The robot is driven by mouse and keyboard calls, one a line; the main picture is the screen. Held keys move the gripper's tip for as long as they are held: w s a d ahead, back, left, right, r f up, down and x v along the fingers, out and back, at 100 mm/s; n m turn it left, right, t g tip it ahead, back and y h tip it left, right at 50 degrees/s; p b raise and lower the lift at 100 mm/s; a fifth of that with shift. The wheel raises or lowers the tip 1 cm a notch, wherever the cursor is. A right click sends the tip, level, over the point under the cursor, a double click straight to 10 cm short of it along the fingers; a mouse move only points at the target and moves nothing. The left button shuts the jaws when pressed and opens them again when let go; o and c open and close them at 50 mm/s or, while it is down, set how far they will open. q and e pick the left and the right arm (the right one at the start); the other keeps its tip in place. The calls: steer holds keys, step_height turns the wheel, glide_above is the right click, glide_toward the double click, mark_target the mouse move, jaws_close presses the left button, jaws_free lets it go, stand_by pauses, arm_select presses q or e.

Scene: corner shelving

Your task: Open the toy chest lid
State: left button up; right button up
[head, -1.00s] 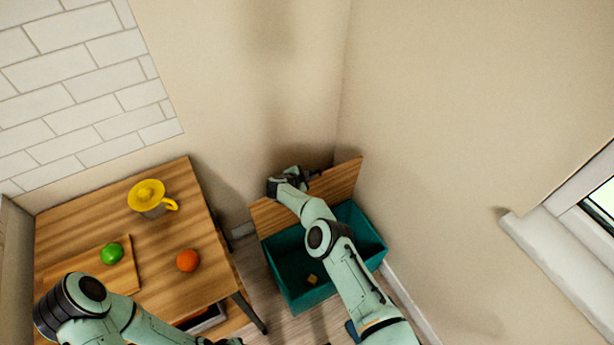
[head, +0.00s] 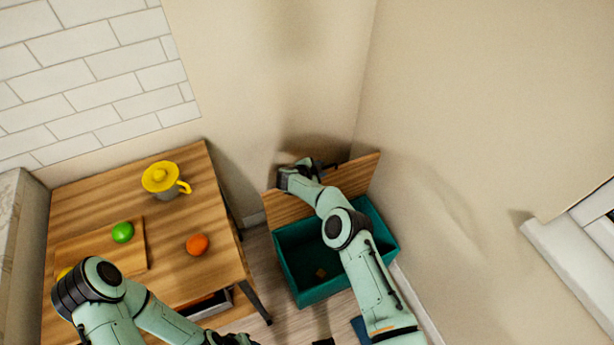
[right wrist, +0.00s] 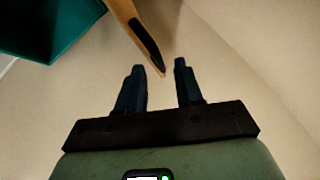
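The toy chest (head: 325,289) is a teal box on the floor in the corner. Its wooden lid (head: 285,208) stands raised and steeply tilted along the back, leaving the inside exposed. My right gripper (head: 330,166) is at the lid's upper edge, with my forearm reaching over the chest. In the right wrist view my right fingers (right wrist: 157,80) are apart with nothing between them. The lid's edge (right wrist: 140,35) with a dark strip lies just beyond the fingertips; contact is unclear. My left gripper (head: 236,340) shows only partly at the bottom edge of the head view.
A wooden table (head: 130,200) stands left of the chest, holding a yellow-topped juicer (head: 162,178), an orange (head: 197,244) and a cutting board (head: 135,262) with a green fruit (head: 122,232). Walls close in behind and right. A small block (head: 320,272) lies inside the chest.

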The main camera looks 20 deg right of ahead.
steer(key=b+v, duration=0.1)
steer(key=v, duration=1)
steer(key=shift+s+f, duration=0.1)
steer(key=shift+f, duration=0.05)
steer(key=s+f+n+y, duration=0.8)
steer(key=s+f+n, duration=0.3)
steer(key=s+f, duration=0.65)
steer(key=s+a+n+g+y, duration=0.1)
steer(key=s+n+g+y, duration=0.1)
steer(key=s, duration=1.2)
steer(key=s+a+n+g+y, duration=0.2)
steer(key=s+g, duration=0.3)
steer(key=s, duration=0.9)
steer(key=shift+a+p, duration=0.3)
steer(key=shift+a, duration=0.05)
